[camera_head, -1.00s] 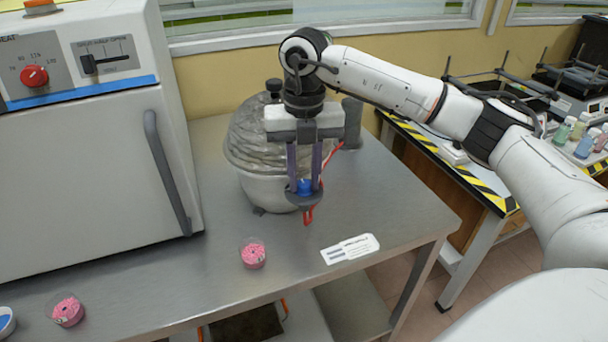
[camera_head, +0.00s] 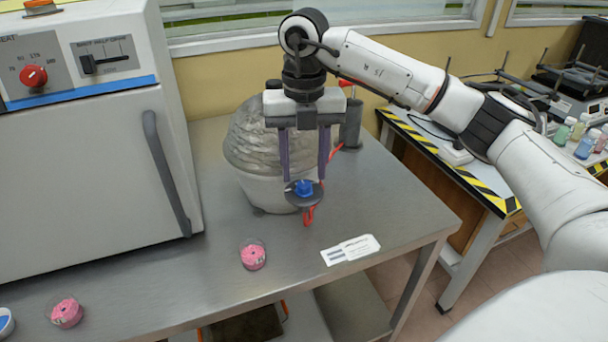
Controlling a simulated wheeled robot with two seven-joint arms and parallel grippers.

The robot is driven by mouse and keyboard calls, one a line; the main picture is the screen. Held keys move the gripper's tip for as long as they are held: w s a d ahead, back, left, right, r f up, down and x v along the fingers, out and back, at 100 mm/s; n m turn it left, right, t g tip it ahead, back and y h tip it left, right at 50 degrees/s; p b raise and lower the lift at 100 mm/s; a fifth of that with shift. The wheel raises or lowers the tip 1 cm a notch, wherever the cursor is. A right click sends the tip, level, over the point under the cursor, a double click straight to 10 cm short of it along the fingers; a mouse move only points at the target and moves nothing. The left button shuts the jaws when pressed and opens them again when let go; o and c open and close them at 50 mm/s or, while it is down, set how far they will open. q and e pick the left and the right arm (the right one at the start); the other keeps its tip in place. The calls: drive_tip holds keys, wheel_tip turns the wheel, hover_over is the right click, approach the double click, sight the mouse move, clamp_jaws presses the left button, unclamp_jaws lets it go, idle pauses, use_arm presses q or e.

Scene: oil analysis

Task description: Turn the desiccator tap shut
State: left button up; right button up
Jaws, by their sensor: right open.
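My right gripper (camera_head: 304,176) points down over the tap. Its two purple-grey fingers are spread wide, one on each side above the tap, and hold nothing. Its palm hides part of the lid. My left gripper is not in view.
A white oven (camera_head: 85,190) with a long handle fills the left. Two pink-filled small dishes (camera_head: 253,256) (camera_head: 67,313) and a white label card (camera_head: 350,250) lie on the bench (camera_head: 210,280). A grey cylinder with a red top (camera_head: 351,122) stands behind the gripper.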

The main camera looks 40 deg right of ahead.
sight(304, 184)
wheel_tip(304, 184, up, 8)
drive_tip(key=shift+f, duration=0.15)
idle(0.6)
